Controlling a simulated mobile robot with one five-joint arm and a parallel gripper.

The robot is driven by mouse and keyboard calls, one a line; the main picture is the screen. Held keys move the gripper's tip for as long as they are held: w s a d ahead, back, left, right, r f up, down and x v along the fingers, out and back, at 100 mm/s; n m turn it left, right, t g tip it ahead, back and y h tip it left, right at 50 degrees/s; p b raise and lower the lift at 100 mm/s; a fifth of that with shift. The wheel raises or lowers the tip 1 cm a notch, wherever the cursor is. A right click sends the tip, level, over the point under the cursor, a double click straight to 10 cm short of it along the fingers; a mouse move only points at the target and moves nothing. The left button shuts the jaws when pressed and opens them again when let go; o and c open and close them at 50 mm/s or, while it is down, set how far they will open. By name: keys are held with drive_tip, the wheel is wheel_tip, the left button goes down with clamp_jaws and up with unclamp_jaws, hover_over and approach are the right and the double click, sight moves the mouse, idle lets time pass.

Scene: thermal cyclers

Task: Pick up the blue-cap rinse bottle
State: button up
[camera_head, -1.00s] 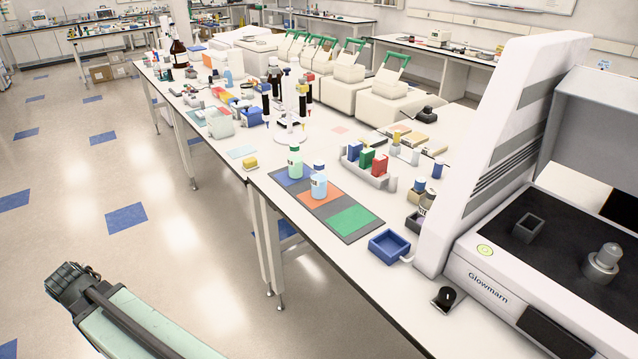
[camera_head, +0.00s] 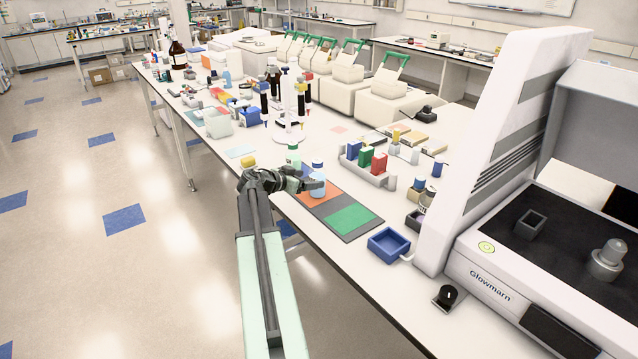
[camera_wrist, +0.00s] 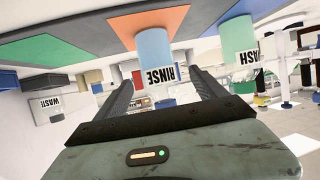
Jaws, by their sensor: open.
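The rinse bottle (camera_head: 318,188), pale blue with a blue cap, stands on the orange square of a mat (camera_head: 372,234). The wrist view is upside down and shows its body and RINSE label (camera_wrist: 155,60); its cap is not clear there. My gripper (camera_head: 308,184) is at the bottle's left side in the head view. In the wrist view my gripper (camera_wrist: 163,78) is open, one finger to each side of the bottle. I cannot tell how far the fingertips reach around it. Nothing is held.
A green-capped bottle (camera_head: 294,158) stands close by on the blue square, partly behind my gripper; its label ends in "ASH" in the wrist view (camera_wrist: 240,45). The green square (camera_head: 350,218) is empty. A blue open box (camera_head: 388,244) and a rack of coloured boxes (camera_head: 366,165) stand to the right.

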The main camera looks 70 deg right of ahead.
sight(318, 177)
drive_tip(key=b+x, duration=0.1)
drive_tip(key=x, duration=0.4)
drive_tip(key=shift+s+d, duration=0.2)
drive_tip(key=shift+s, duration=0.05)
drive_tip(key=shift+r, duration=0.15)
